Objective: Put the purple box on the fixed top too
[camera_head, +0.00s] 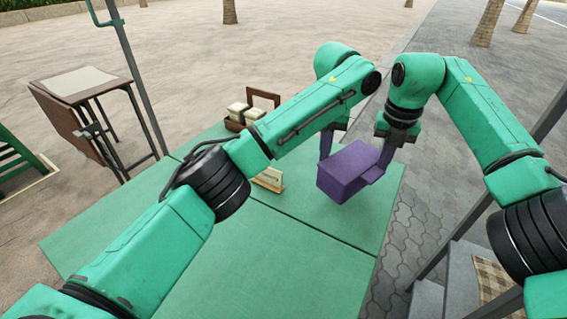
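The purple box (343,175) is over the right part of the green tabletop (290,262), slightly turned. I cannot tell whether it rests on the top or hangs just above it. My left gripper (327,145) is at the box's upper left side, partly hidden by my own arm. My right gripper (381,165) is at the box's right side, its fingers reaching down to it. Both seem to touch the box, but how their fingers close on it is not clear. The green top has a seam across it; which part is fixed cannot be told.
A brown wooden holder with pale jars (238,114) stands at the table's back, and a small cream sign (269,179) stands in front of it. The front tabletop is clear.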

